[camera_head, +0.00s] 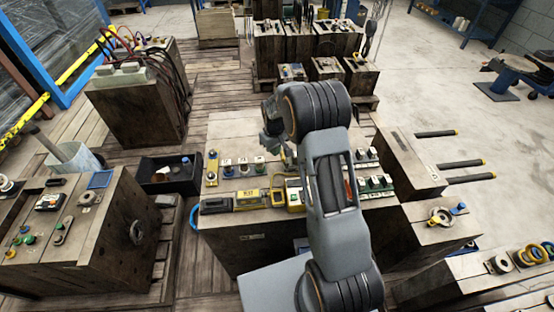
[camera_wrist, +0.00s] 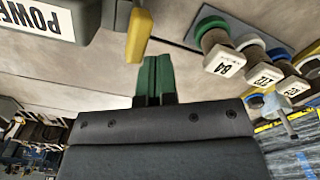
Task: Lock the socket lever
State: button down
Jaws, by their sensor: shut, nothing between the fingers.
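In the wrist view, a white label reading upside-down "POWER" (camera_wrist: 45,18) is on a grey housing (camera_wrist: 88,22) at the upper left. A yellow lever-like bar (camera_wrist: 139,36) stands beside this housing. Whether it is locked I cannot tell. My gripper (camera_wrist: 154,68) has green fingers, shut together and empty, just below the yellow bar in the picture. Whether they touch it I cannot tell. In the head view a yellow-framed part (camera_head: 278,190) sits near the front of the middle bench; my arm hides what lies right of it, and my fingertips are not clear there.
Labelled coloured knobs (camera_wrist: 222,50) stand at the right of the wrist view. On the middle bench, a yellow labelled unit (camera_head: 248,200) and several green-topped parts (camera_head: 375,183) flank my arm. A black bin (camera_head: 168,176) stands left of the bench. The bench's back left top is bare.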

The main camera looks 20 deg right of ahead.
jog(key=shift+d+r, duration=0.1)
jog(key=shift+d, duration=0.2)
jog(key=shift+a, duration=0.15)
jog(key=shift+a+r, duration=0.25)
jog(key=shift+a, duration=0.25)
notch_tip(320, 180, up, 7)
jog(key=p, duration=0.4)
jog(key=shift+p, duration=0.4)
dwell(0.3)
jog(key=s+r+m+t, duration=0.1)
jog(key=s+r, duration=0.4)
jog(key=s, duration=0.3)
jog(key=s+a+r+m+t, duration=0.1)
jog(key=s+r, duration=0.5)
jog(key=s, duration=0.2)
jog(key=s+a+r+m+t, duration=0.1)
jog(key=s+r, duration=0.4)
jog(key=s, duration=0.4)
jog(key=shift+a+r+m+t, duration=0.15)
jog(key=shift+m+t, duration=0.25)
